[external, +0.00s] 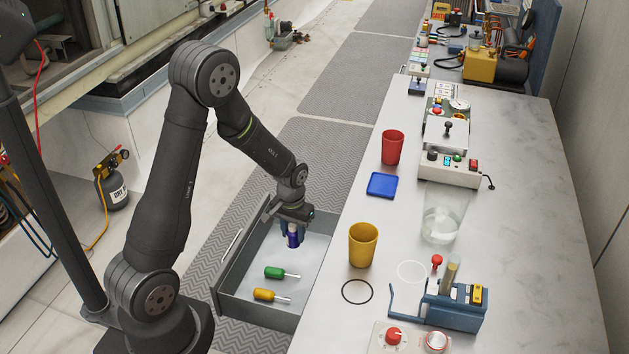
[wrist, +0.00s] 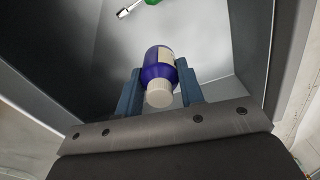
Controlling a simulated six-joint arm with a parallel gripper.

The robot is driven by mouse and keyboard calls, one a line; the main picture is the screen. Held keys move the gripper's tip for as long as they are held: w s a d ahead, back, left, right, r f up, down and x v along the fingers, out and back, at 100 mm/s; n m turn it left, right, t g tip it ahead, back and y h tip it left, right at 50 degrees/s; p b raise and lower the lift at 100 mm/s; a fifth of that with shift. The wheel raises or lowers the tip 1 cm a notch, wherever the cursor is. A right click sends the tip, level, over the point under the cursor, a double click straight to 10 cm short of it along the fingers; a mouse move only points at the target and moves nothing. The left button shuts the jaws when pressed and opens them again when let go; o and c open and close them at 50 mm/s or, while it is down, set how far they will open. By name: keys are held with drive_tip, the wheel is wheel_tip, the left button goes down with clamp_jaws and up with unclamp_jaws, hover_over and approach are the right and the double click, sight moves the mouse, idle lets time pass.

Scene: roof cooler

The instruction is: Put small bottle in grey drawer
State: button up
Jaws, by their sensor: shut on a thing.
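The small bottle (wrist: 158,68) is blue-purple with a white cap and a pale label. My gripper (wrist: 159,88) is shut on it, with one blue finger on each side. In the external view the bottle (external: 293,238) is upright in my gripper (external: 292,232), inside the open grey drawer (external: 262,312) near its back end. I cannot tell whether the bottle's base touches the drawer floor. The drawer's walls also show in the wrist view (wrist: 255,50).
A green screwdriver (external: 275,272) and a yellow screwdriver (external: 265,294) lie in the drawer's front part. The worktop (external: 520,200) beside it holds a yellow cup (external: 363,245), a red cup (external: 391,147), a blue square (external: 381,185) and a clear beaker (external: 444,215).

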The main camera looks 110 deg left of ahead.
drive_tip(key=s+a+f, duration=0.1)
drive_tip(key=a, duration=0.1)
drive_tip(key=s+a+f, duration=0.1)
drive_tip(key=s+f, duration=0.1)
drive_tip(key=shift+s+a, duration=0.1)
drive_tip(key=shift+a, duration=0.3)
drive_tip(key=shift+f, duration=2.05)
drive_tip(key=shift+f, duration=0.1)
drive_tip(key=o, duration=1)
wheel_tip(320, 180, up, 12)
